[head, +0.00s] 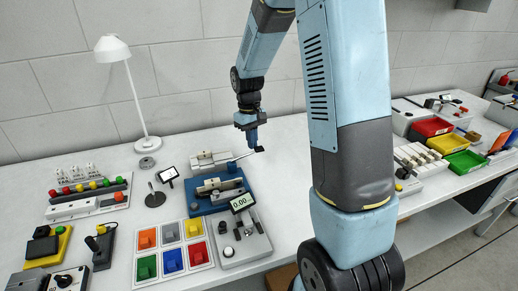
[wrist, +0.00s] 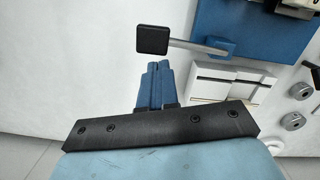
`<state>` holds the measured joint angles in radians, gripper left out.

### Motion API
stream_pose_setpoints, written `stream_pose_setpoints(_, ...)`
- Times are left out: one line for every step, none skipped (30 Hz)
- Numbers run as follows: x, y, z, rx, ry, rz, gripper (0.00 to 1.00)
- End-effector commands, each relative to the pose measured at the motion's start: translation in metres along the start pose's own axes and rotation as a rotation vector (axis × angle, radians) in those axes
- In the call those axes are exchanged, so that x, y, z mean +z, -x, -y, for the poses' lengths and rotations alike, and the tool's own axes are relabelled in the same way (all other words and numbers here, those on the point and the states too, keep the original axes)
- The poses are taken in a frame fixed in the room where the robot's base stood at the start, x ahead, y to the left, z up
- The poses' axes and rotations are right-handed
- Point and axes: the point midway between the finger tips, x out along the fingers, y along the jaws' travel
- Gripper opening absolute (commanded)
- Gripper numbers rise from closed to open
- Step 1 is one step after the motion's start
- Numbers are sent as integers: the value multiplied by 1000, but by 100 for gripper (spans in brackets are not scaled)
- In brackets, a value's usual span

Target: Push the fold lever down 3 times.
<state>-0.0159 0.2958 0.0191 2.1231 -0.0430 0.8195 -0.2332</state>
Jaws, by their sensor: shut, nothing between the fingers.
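The fold lever is a grey rod with a square black knob. In the wrist view the knob (wrist: 152,40) is left of the blue machine (wrist: 248,22), and the rod (wrist: 195,47) runs right to a blue block on it. In the head view the knob (head: 259,149) sticks out right of the blue machine (head: 200,208). My gripper (head: 252,146) is shut and empty, fingers pointing down beside the knob. In the wrist view its blue fingertips (wrist: 155,66) lie just below the knob in the picture. I cannot tell whether they touch it.
A digital gauge (head: 242,202) and a tray of coloured bins (head: 172,247) stand in front of the machine. A white lamp (head: 115,48) is at back left. Red (head: 431,126) and green (head: 466,160) bins are at the right.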

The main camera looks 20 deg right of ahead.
Motion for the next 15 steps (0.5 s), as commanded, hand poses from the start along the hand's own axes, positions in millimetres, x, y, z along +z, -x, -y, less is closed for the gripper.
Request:
stream_pose_setpoints(-1,1,0,0,0,0,0)
stream_pose_setpoints(-1,1,0,0,0,1,0)
stream_pose_setpoints(-1,1,0,0,-1,1,0)
stream_pose_setpoints(-1,1,0,0,-1,1,0)
stream_pose_setpoints(-1,1,0,0,-1,1,0)
stream_pose_setpoints(-1,1,0,0,-1,0,0)
stream_pose_setpoints(-1,1,0,0,-1,0,0)
stream_pose_setpoints(-1,1,0,0,-1,0,0)
stream_pose_setpoints(-1,2,0,0,-1,0,0)
stream_pose_setpoints(-1,3,0,0,-1,0,0)
stream_pose_setpoints(-1,4,0,0,-1,-1,0)
stream_pose_setpoints(-2,8,0,1,-1,-1,0)
stream_pose_setpoints(-2,11,0,1,-1,-2,0)
stream_pose_setpoints(-2,14,0,1,-1,-3,0)
stream_pose_setpoints(-2,20,0,1,-1,-2,0)
